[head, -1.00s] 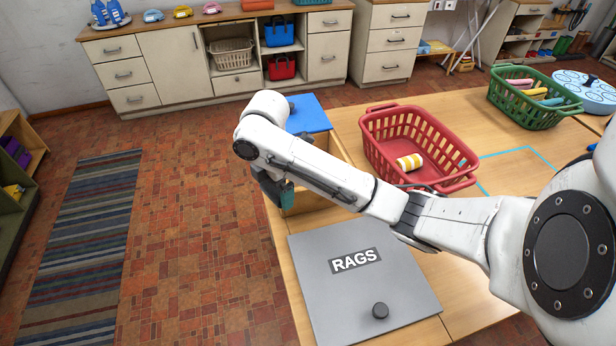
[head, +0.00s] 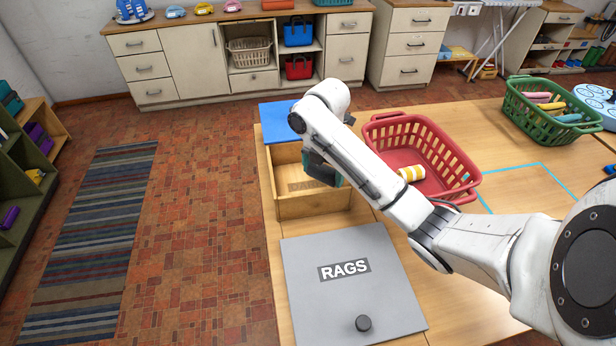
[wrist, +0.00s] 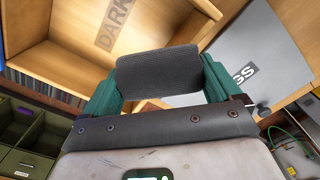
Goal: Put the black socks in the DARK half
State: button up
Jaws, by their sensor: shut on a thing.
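My gripper (head: 325,172) is over the open wooden box (head: 315,205) on the table. In the wrist view its two green fingers (wrist: 160,78) are shut on a dark grey-black rolled bundle, the black socks (wrist: 158,66). In the head view the socks cannot be made out behind my wrist. The word DARK (wrist: 113,24) is on the floor of the open compartment, and this label (head: 302,186) shows partly in the head view. The socks appear above the compartment, near its wall; their exact height is unclear.
A blue lid (head: 277,115) covers the box's far part. A grey lid marked RAGS (head: 350,300) with a black knob lies in front. A red basket (head: 430,140) holding a yellow-striped roll stands close on the right. A green basket (head: 550,112) stands farther right.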

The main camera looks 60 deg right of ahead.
jog(key=shift+w+d+f, duration=0.25)
jog(key=shift+w+f, duration=0.05)
jog(key=shift+w, duration=0.15)
jog(key=shift+w+d+f, duration=0.2)
jog(key=shift+w+f, duration=0.1)
jog(key=shift+w, duration=0.15)
jog(key=shift+w+d+f+b, duration=0.35)
jog(key=shift+w+d+b, duration=0.05)
jog(key=shift+w+b, duration=0.35)
jog(key=b, duration=0.2)
send_over(307, 185)
jog(key=f, duration=0.5)
jog(key=shift+s+a+f, duration=0.1)
jog(key=shift+s+a, duration=0.1)
jog(key=shift+s, duration=0.1)
jog(key=shift+w+d+f, duration=0.15)
jog(key=shift+w+f, duration=0.1)
jog(key=shift+f, duration=0.2)
jog(key=shift+f+p, duration=0.3)
jog(key=shift+f, duration=1.15)
jog(key=shift+f, duration=0.1)
jog(key=o, duration=0.6)
jog(key=shift+f, duration=0.1)
jog(key=shift+o, duration=0.7)
